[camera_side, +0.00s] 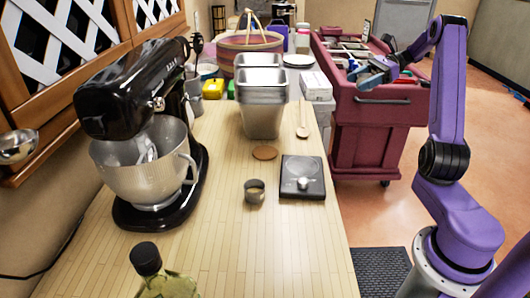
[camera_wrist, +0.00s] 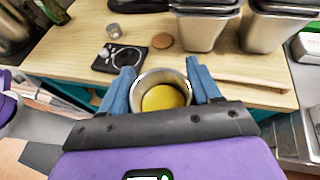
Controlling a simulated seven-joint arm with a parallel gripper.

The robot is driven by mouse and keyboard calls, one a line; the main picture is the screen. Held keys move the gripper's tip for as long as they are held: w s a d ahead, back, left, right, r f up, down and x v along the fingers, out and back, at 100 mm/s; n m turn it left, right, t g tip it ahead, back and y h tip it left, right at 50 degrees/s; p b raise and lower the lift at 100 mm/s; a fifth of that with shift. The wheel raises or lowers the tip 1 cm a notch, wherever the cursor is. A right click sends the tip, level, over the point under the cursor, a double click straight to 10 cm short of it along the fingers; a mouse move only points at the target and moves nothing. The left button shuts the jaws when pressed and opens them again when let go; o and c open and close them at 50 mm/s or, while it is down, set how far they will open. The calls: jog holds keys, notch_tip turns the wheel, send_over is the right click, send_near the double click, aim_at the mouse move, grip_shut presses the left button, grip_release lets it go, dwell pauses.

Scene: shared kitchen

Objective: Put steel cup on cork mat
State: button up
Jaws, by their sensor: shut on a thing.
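My gripper (camera_wrist: 160,86) is shut on a steel cup (camera_wrist: 139,86), with a blue finger on either side of it. The wrist view looks into the cup, and yellow shows inside; I cannot tell if this is contents. In the side view my gripper (camera_side: 372,72) is over the red cart, right of the counter, and the cup is not clear there. The round brown cork mat (camera_side: 264,153) lies bare on the wooden counter. It also shows in the wrist view (camera_wrist: 162,41), beyond the cup. The gripper is apart from the mat.
A black scale (camera_side: 302,186) and a small metal pot (camera_side: 254,192) stand near the mat. Steel pans (camera_side: 262,118) stand just behind it, with a wooden spoon (camera_side: 303,124) to their right. A stand mixer (camera_side: 130,100) fills the left. The front counter is mostly clear, with a bottle (camera_side: 147,262).

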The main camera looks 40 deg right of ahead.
aim_at(260, 153)
notch_tip(260, 153, down, 17)
jog(key=w+a, duration=0.5)
jog(key=a, duration=0.4)
jog(key=w+a, duration=0.5)
jog(key=a, duration=0.4)
jog(key=w+a, duration=0.5)
jog(key=a, duration=0.5)
jog(key=shift+f, duration=0.25)
jog(key=shift+w+a, duration=0.25)
jog(key=shift+d+f, duration=0.1)
jog(key=shift+f, duration=0.2)
jog(key=o, duration=0.8)
jog(key=shift+f, duration=0.15)
jog(key=shift+o, duration=0.6)
